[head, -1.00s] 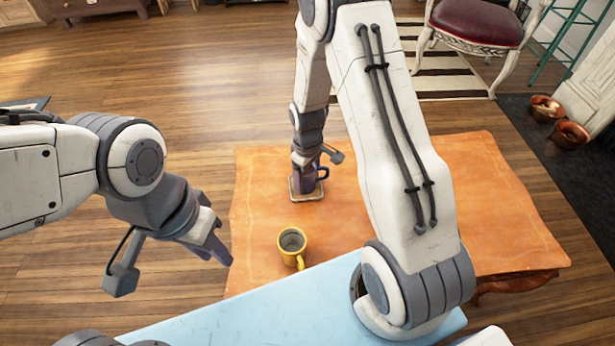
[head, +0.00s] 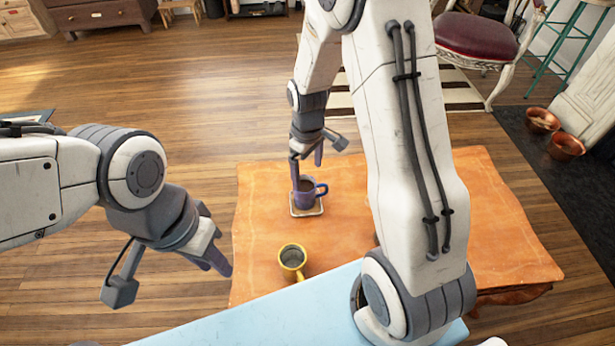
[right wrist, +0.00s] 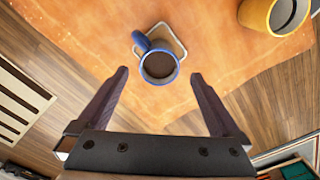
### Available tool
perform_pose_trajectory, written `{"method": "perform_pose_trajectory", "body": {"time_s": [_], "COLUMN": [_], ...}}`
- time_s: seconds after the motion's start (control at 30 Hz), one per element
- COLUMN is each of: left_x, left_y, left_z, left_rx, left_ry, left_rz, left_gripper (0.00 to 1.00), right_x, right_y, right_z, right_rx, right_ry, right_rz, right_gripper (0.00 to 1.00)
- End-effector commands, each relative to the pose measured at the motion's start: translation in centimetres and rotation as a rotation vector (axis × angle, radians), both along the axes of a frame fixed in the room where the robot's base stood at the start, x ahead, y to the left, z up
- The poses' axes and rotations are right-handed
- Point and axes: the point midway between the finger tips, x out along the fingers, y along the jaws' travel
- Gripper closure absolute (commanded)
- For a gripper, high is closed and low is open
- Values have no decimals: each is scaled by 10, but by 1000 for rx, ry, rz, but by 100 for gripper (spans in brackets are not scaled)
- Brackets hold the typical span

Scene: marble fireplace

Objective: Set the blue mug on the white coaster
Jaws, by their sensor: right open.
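The blue mug (head: 305,194) stands upright on the white coaster (head: 294,211) on the orange-covered table. In the right wrist view the blue mug (right wrist: 159,68), with dark contents, rests on the coaster (right wrist: 180,48), its handle pointing to the upper left. My right gripper (head: 306,163) is open and empty just above the mug. In the right wrist view, the open fingers (right wrist: 159,80) are on either side of the mug, apart from it. My left gripper (head: 218,258) hangs beyond the table's left edge; its opening is unclear.
A yellow mug (head: 292,262) stands on the table (head: 350,235) in front of the coaster; it also shows in the right wrist view (right wrist: 275,15). My right arm hides the table's middle. A chair (head: 475,38) and copper pots (head: 566,146) stand beyond.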

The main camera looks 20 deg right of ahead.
Motion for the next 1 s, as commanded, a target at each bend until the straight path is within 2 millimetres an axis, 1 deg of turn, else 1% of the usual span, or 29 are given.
{"method": "perform_pose_trajectory", "body": {"time_s": [0.03, 0.1, 0.17, 0.27, 0.37, 0.4, 0.43, 0.47, 0.5, 0.57, 0.6, 0.7, 0.8, 0.9, 1.0], "left_x": [0, 0, 0, 0, 0, 0, 0, 0, 0, 0, 0, 0, 0, 0, 0], "left_y": [0, 0, 0, 0, 0, 0, 0, 0, 0, 0, 0, 0, 0, 0, 0], "left_z": [3, 4, 4, 4, 4, 4, 3, 3, 3, 3, 3, 3, 3, 3, 3], "left_rx": [0, 0, 0, 0, 0, 0, 0, 0, 0, 0, 0, 0, 0, 0, 0], "left_ry": [0, 0, 0, 0, 0, 0, 0, 0, 0, 0, 0, 0, 0, 0, 0], "left_rz": [0, 0, 0, 0, 0, 0, 0, 0, 0, 0, 0, 0, 0, 0, 0], "left_gripper": [69, 69, 69, 69, 69, 69, 69, 69, 69, 69, 69, 69, 69, 69, 69], "right_x": [0, 0, -2, -15, -47, -65, -79, -94, -115, -144, -163, -199, -222, -231, -232], "right_y": [0, 1, 7, 34, 75, 91, 102, 112, 123, 134, 139, 145, 145, 145, 144], "right_z": [7, 12, 19, 42, 77, 91, 101, 110, 120, 133, 139, 150, 154, 155, 155], "right_rx": [0, 0, 1, 7, 19, 26, 32, 38, 46, 58, 64, 79, 86, 89, 88], "right_ry": [-1, -2, -4, -13, -25, -26, -26, -27, -26, -25, -22, -15, -8, -3, -2], "right_rz": [0, 1, 5, 20, 39, 48, 54, 59, 66, 75, 82, 91, 96, 97, 95], "right_gripper": [0, 0, 0, 0, 0, 0, 0, 0, 0, 0, 0, 0, 0, 0, 0]}}
